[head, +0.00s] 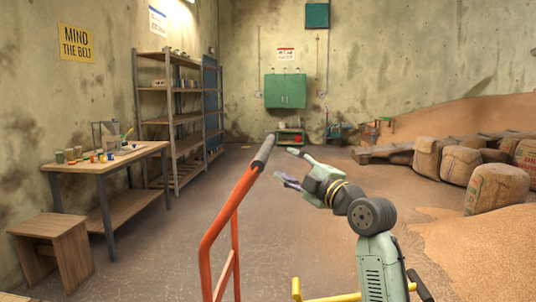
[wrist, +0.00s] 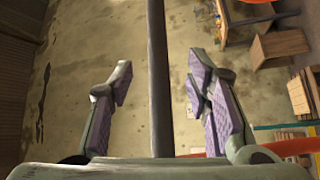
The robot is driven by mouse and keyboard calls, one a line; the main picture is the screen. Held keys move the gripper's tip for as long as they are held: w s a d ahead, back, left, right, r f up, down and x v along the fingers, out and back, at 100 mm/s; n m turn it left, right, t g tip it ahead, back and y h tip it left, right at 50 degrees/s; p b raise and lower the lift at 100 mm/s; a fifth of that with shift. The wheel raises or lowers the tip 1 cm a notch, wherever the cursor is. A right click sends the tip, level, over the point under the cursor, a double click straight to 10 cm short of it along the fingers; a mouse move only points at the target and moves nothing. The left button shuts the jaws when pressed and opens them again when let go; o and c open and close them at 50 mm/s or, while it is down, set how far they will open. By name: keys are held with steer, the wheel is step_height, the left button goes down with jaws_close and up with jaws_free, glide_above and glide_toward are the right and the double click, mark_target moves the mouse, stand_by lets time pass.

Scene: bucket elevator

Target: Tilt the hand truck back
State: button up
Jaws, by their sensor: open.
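The hand truck (head: 214,246) has an orange tubular frame and stands in front of me in the head view. Its upper end carries a dark grey grip (head: 264,152). My gripper (head: 283,163) is just right of this grip, its fingers pointing left toward it. In the wrist view, my gripper (wrist: 160,80) is open, and a dark bar (wrist: 158,60), which looks like the grip, runs between the spread fingers. A gap shows on both sides of the bar. I cannot tell how deep the bar lies between them. The truck's lower part is out of view.
A workbench (head: 105,161) with small jars and a wooden stool (head: 50,235) stand at the left, with shelving (head: 170,120) behind. Burlap sacks (head: 460,165) and spilled grain (head: 480,245) lie at the right. The middle floor (head: 300,200) is mostly clear.

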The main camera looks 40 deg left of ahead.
mark_target(266, 149)
steer(key=w+a+n+p, duration=0.1)
steer(key=a, duration=0.2)
steer(key=w+a+r+g+p, duration=0.1)
steer(key=a, duration=0.2)
steer(key=a+r+n+p, duration=0.1)
steer(key=a, duration=0.2)
steer(key=shift+w+a+r+n, duration=0.2)
steer(key=shift+w+n, duration=0.1)
steer(key=shift+w, duration=0.1)
steer(key=shift+w+a+p, duration=0.15)
steer(key=shift+a+p, duration=0.2)
steer(key=shift+a, duration=0.1)
steer(key=shift+f, duration=0.1)
steer(key=shift+c, duration=0.5)
jaws_close()
